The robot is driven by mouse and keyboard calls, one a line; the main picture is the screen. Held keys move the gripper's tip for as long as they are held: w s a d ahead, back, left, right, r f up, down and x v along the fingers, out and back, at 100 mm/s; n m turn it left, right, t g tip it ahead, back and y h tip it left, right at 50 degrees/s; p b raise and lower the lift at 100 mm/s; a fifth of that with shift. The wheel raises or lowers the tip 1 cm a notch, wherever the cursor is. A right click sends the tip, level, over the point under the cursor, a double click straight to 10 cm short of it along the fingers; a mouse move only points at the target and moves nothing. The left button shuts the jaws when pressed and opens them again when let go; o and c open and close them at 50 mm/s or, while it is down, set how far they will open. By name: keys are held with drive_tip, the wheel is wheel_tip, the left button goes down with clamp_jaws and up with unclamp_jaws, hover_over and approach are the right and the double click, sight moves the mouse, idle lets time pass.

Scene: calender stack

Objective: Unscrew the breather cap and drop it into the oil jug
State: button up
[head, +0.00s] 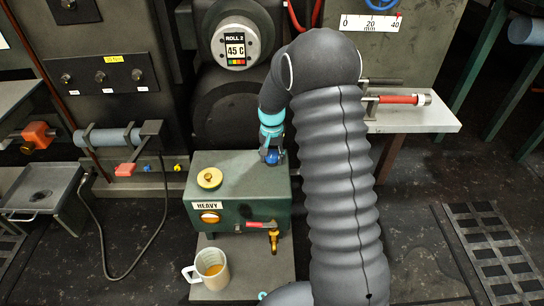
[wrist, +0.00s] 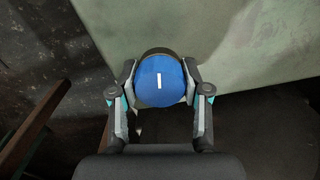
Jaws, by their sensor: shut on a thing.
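A round blue cap (wrist: 160,82) with a white line mark sits between my gripper's two fingers (wrist: 160,98) in the wrist view. The fingers press on its left and right sides. A black collar shows behind the cap. In the head view my gripper (head: 271,157) points down at the back right corner of the green tank (head: 260,190), and a bit of blue shows there. Whether the cap is still seated cannot be told. The oil jug (head: 193,273), pale with a handle and amber oil inside, stands in front of the tank.
A yellow cap (head: 209,178) sits on the left of the tank top. A brass tap (head: 273,240) with a red lever juts out in front. The roll housing (head: 235,45) rises behind. A shelf with a red-handled tool (head: 398,99) is at right. Open floor lies left of the jug.

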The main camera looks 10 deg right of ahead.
drive_tip(key=shift+n, duration=0.5)
drive_tip(key=shift+n, duration=1)
drive_tip(key=shift+f+n, duration=0.1)
drive_tip(key=shift+n, duration=1)
drive_tip(key=shift+n, duration=0.8)
drive_tip(key=shift+r+p, duration=0.9)
drive_tip(key=shift+r, duration=0.35)
